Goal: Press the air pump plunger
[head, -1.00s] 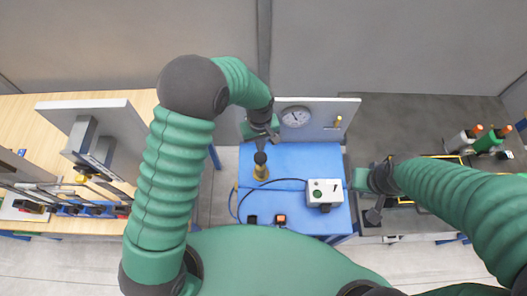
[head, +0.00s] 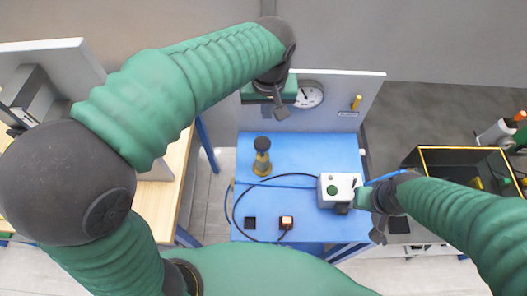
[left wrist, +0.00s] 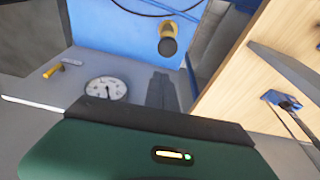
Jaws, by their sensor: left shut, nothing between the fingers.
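The air pump (head: 262,166) has a yellow body and a black plunger knob (head: 263,142). It stands upright on the blue table (head: 315,150). In the left wrist view the pump's black knob (left wrist: 168,47) shows at the top. My left gripper (head: 281,110) is shut and empty, beyond and slightly right of the knob, in front of the gauge panel. It is apart from the knob. My right gripper (head: 378,233) hangs by the table's right edge, near the white control box. Its fingers are too unclear to read.
A round gauge (head: 309,95) sits on the grey back panel (head: 355,85). The white control box (head: 332,190) has a green button. A yellow-edged dark bin (head: 440,165) stands at right.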

